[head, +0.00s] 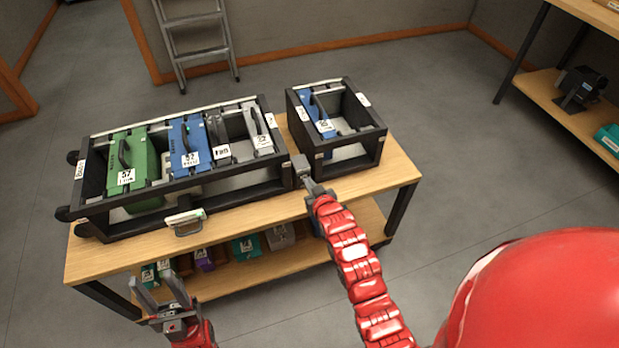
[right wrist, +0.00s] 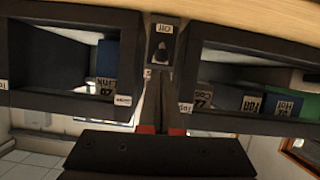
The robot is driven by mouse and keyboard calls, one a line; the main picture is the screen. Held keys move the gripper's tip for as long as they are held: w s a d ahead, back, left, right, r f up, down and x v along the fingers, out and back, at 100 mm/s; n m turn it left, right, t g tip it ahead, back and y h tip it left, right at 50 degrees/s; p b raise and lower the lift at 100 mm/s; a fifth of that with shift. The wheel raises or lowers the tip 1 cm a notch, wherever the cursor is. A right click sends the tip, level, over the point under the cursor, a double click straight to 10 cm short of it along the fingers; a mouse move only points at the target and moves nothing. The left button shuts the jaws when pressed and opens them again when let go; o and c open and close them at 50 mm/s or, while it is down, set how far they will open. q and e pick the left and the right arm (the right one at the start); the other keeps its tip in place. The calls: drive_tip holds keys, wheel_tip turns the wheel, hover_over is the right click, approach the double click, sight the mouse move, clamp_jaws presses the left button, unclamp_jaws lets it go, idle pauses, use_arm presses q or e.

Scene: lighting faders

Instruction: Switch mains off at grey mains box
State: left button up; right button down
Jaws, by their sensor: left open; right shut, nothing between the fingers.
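The grey mains box (right wrist: 162,44) shows in the right wrist view in the gap between two black racks, with a label and a black switch on its face. I cannot read the switch's position surely. In the head view the box (head: 301,163) is a small grey block on the table between the racks. My right gripper (head: 311,185) is shut and empty, its fingers pointing at the box from the front. In the right wrist view its fingertips (right wrist: 156,78) are close to the box; I cannot tell whether they touch. My left gripper (head: 157,284) is open and empty near the table's front left.
The long black rack (head: 235,186) holds green, blue and grey modules; the short black rack (head: 357,163) holds a blue one. Both stand on a wooden table (head: 395,177). A lower shelf (head: 300,258) carries several bins. A ladder (head: 197,45) leans behind. Floor at right is clear.

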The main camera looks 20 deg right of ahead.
drive_tip(key=shift+f, duration=0.15)
drive_tip(key=shift+s+f+b, duration=0.15)
drive_tip(key=shift+f+b, duration=0.1)
drive_tip(key=shift+b, duration=0.2)
drive_tip(key=shift+t, duration=0.4)
drive_tip(key=shift+s+f+b, duration=0.1)
drive_tip(key=shift+b, duration=0.3)
